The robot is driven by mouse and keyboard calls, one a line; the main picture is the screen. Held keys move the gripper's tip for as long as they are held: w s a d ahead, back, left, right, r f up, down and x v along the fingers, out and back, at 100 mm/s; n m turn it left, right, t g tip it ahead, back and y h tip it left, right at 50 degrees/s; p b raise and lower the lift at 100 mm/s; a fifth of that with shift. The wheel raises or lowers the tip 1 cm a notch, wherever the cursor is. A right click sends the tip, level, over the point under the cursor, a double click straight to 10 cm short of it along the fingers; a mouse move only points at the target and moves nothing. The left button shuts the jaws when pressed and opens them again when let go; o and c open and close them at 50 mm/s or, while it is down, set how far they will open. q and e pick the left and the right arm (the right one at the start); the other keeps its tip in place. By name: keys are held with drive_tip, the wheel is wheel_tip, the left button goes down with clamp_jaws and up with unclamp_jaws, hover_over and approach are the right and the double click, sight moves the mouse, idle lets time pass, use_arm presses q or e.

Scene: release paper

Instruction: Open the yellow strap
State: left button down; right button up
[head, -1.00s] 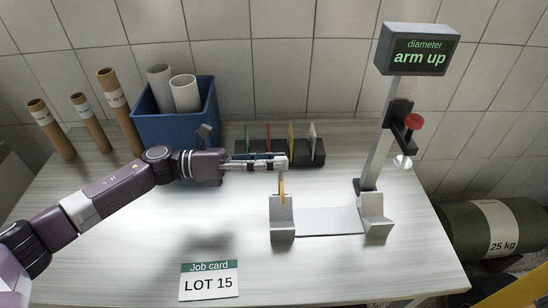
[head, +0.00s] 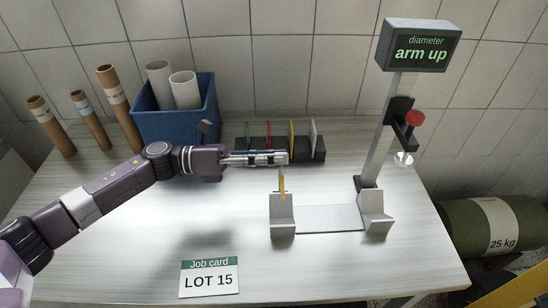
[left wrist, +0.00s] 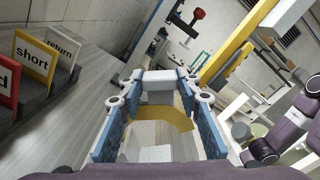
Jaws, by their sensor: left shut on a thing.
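The yellow strap (head: 282,186) is a narrow band at the left end block of the grey cradle (head: 282,222). My left gripper (head: 284,158) is above it, pointing right. In the left wrist view the strap (left wrist: 176,126) shows as a bent yellow piece between the blue-padded fingers of the left gripper (left wrist: 160,118), which is shut on it. The exact contact is partly hidden by the fingers. The cradle lies empty between its two end blocks. My right gripper is not in view.
Behind the gripper is a dark rack (head: 322,152) with coloured dividers. A gauge stand (head: 378,150) reading "arm up" rises at the right. A blue bin (head: 175,122) with white rolls and several brown tubes stand at the back left. A job card (head: 210,278) lies in front.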

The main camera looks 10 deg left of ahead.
use_arm(q)
drive_tip(key=w+a+f+n+b, duration=0.1)
drive_tip(key=w+f+n+b, duration=0.1)
drive_tip(key=w+n+b, duration=0.4)
drive_tip(key=shift+w+a+f+n, duration=0.2)
drive_tip(key=shift+w+n, duration=0.2)
drive_tip(key=shift+w, duration=0.2)
idle(0.3)
